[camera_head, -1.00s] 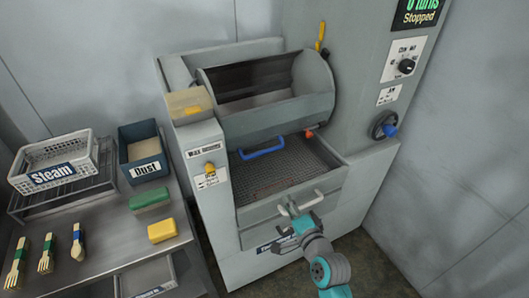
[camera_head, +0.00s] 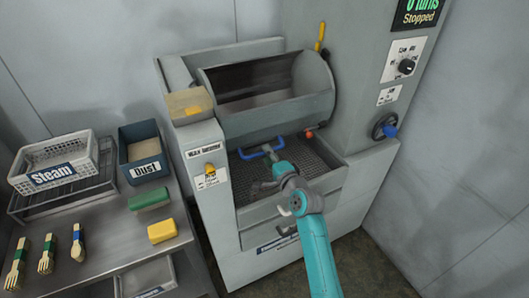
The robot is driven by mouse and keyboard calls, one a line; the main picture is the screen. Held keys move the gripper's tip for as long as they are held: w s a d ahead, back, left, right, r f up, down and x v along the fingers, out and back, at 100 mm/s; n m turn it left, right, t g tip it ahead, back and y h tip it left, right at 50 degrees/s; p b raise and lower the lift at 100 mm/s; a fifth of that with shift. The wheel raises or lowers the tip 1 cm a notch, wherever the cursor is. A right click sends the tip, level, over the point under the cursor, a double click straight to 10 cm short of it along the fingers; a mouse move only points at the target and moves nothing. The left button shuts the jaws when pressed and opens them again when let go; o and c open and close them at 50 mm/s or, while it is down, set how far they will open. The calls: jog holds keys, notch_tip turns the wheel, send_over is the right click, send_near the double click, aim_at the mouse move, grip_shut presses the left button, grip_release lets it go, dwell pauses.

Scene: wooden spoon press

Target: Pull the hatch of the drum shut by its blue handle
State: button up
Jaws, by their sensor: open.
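The grey drum (camera_head: 265,120) sits in the machine with its upper opening showing a dark inside. Its hatch is hard to tell apart from the drum wall. The blue handle (camera_head: 258,152) is on the lower front of the drum, above the mesh tray (camera_head: 312,168). My gripper (camera_head: 265,170) is open, just below and in front of the blue handle, close to its right half. I cannot tell whether the fingers touch the handle. My wrist hides part of the tray and the drawer front.
A yellow lever (camera_head: 320,36) and a handwheel with a blue knob (camera_head: 388,130) are on the machine. At left, a table holds the Steam basket (camera_head: 60,172), the Dust bin (camera_head: 142,165), green and yellow blocks, and several wooden utensils. The right floor is clear.

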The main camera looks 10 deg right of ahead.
jog(key=shift+x, duration=1.5)
grip_shut()
